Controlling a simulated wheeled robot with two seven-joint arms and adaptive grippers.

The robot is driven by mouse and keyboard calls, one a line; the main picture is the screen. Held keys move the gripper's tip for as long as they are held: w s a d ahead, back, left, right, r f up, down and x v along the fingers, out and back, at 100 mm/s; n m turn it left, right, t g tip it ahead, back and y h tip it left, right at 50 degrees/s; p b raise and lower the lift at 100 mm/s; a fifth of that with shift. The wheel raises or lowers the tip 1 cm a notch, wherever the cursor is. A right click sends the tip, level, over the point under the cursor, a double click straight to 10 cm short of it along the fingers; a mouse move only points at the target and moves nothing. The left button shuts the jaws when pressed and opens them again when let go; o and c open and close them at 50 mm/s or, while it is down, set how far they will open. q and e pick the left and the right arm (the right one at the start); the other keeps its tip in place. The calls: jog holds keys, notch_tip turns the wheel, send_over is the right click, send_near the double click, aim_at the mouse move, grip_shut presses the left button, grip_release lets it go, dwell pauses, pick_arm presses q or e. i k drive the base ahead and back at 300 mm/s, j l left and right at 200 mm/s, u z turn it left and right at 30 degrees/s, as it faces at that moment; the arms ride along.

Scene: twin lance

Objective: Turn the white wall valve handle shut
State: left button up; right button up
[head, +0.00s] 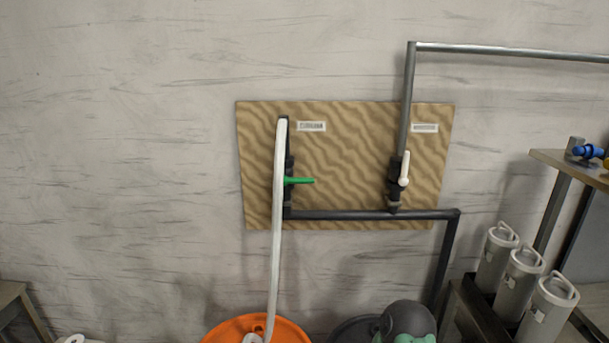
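The white valve handle (405,167) is on the right-hand pipe of the wall board, in the middle right of the head view. It points upward, roughly in line with the upright grey pipe (408,95). Its dark valve body (394,192) is partly behind it. A second valve on the left of the board has a green handle (301,181) that points sideways to the right, across its pipe. Neither of my grippers can be made out in this view, and nothing is seen touching the white handle.
A tan wavy board (345,150) backs both valves. A white hose (278,230) hangs down to an orange tub (224,329). A dark horizontal pipe (370,215) runs below the valves. Grey canisters (520,275) and a shelf (570,164) stand at the right. Space before the white handle looks clear.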

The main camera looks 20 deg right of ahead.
aim_at(402, 181)
jog(key=l+z, duration=0.15)
jog(key=z, duration=0.35)
jog(key=l+z, duration=0.15)
jog(key=z, duration=0.35)
